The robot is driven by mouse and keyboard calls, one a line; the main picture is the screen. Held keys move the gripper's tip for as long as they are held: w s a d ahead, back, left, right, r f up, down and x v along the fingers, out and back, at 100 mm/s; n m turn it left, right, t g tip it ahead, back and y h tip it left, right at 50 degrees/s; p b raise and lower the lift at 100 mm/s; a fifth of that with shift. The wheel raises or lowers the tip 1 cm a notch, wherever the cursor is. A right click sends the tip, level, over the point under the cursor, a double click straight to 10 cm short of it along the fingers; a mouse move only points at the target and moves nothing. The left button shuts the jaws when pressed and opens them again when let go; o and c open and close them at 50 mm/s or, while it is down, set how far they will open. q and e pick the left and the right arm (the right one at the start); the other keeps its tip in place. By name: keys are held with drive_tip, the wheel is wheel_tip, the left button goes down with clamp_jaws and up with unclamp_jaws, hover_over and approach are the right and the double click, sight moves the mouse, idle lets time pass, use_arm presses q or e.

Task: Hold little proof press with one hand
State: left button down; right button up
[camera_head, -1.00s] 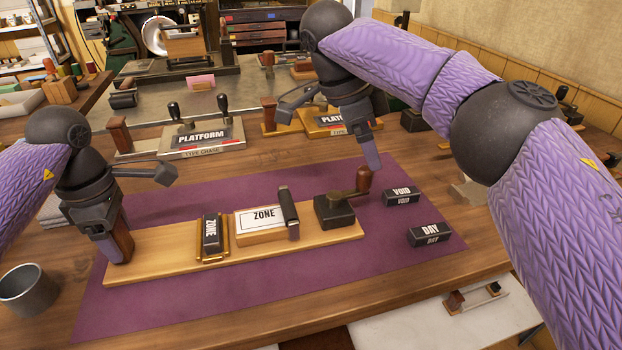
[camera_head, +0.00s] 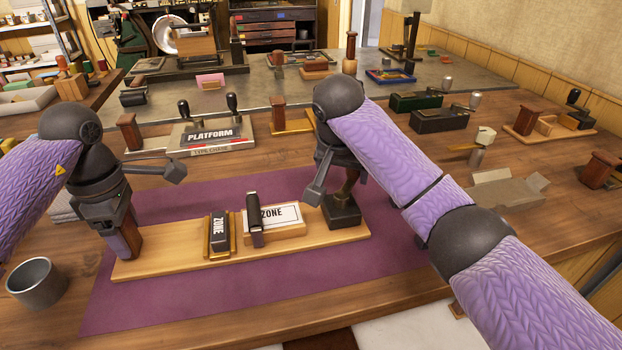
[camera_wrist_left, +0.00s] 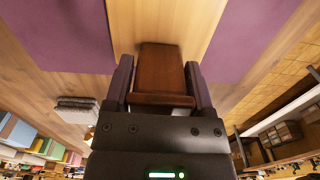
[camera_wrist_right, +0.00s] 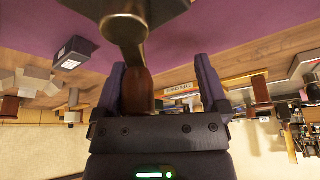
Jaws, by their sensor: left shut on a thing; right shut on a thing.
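The little proof press is a long wooden base (camera_head: 180,262) on a purple mat. It carries a ZONE type block (camera_head: 219,232) in a brass holder, a ZONE card (camera_head: 285,216) on a wooden bed, a dark upright bar (camera_head: 254,220) at the card's left end and a dark cam block (camera_head: 341,212) with a crank. My left gripper (camera_head: 125,238) is shut on the brown post at the base's left end; the post (camera_wrist_left: 162,75) shows between its fingers. My right gripper (camera_wrist_right: 160,85) is shut on the brown crank knob (camera_wrist_right: 138,92).
A PLATFORM type chase (camera_head: 210,138) stands behind the mat. A metal cup (camera_head: 36,284) is at the front left. A dark lettered block (camera_wrist_right: 75,52) lies on the mat in the right wrist view. The mat in front of the base is clear.

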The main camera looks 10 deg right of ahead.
drive_tip(key=a+n, duration=0.1)
drive_tip(key=n, duration=0.1)
drive_tip(key=a+n+y, duration=0.1)
drive_tip(key=n, duration=0.1)
drive_tip(key=a+n+y, duration=0.1)
drive_tip(key=n, duration=0.1)
drive_tip(key=shift+r+t, duration=0.15)
drive_tip(key=shift+t, duration=0.25)
drive_tip(key=d+v, duration=0.1)
drive_tip(key=v, duration=1.1)
drive_tip(key=w+d+r+m+t+y, duration=0.2)
drive_tip(key=w+d+r+m+t, duration=0.3)
drive_tip(key=w+d+r+t, duration=0.55)
drive_tip(key=w+d+r+m+t+h, duration=0.1)
drive_tip(key=d+r+m+t+h, duration=0.1)
drive_tip(key=d+r+t+h, duration=0.2)
drive_tip(key=d+r, duration=0.3)
drive_tip(key=shift+w+d+m, duration=0.15)
drive_tip(key=shift+w+m, duration=0.15)
